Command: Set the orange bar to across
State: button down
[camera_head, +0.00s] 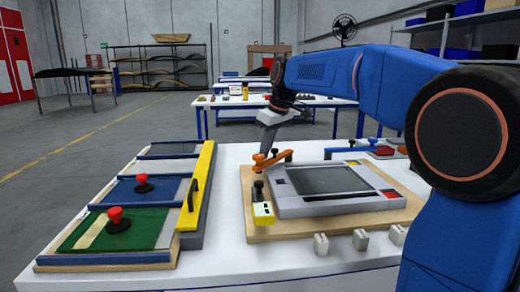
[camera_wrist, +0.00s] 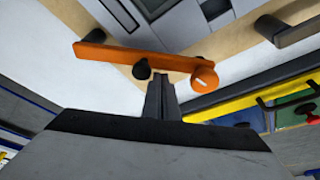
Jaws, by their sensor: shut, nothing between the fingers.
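The orange bar (camera_head: 268,161) lies at the far left corner of a wooden board on the white table, beside a grey framed panel (camera_head: 325,187). The bar also shows in the wrist view (camera_wrist: 135,60), running nearly left to right with a slight slant, with a round orange end at the right and dark knobs near it. My gripper (camera_head: 266,147) points down just above the bar. In the wrist view my gripper's fingers (camera_wrist: 161,80) are closed together and empty, with their tips by the bar's near edge. I cannot tell whether they touch it.
A yellow block with a black knob (camera_head: 263,211) stands at the board's left edge. To the left, a yellow rail with a black handle (camera_head: 195,190) borders green (camera_head: 150,225) and blue panels with red knobs. A blue bar (camera_head: 350,150) lies behind the panel. White blocks sit in front.

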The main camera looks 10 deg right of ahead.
jog(key=shift+s+d, duration=0.15)
dwell(0.3)
jog(key=s+d+n, duration=0.1)
jog(key=n, duration=0.1)
jog(key=s+d+n+g, duration=0.1)
jog(key=s+d+n, duration=0.1)
jog(key=shift+s+y, duration=0.15)
jog(key=shift+y, duration=0.25)
jog(key=s+d+n, duration=0.1)
jog(key=n, duration=0.1)
jog(key=d+n+g, duration=0.1)
jog(key=d, duration=0.1)
jog(key=shift+s+n+y, duration=0.3)
jog(key=shift+s+n, duration=0.1)
jog(key=shift+s+d, duration=0.2)
jog(key=shift+d, duration=0.4)
jog(key=a, duration=0.3)
jog(key=shift+w+a, duration=0.2)
jog(key=shift+w, duration=0.05)
jog(key=shift+a+r, duration=0.2)
jog(key=shift+a, duration=0.1)
jog(key=v, duration=0.9)
jog(key=shift+w+r, duration=0.2)
jog(key=shift+r, duration=0.05)
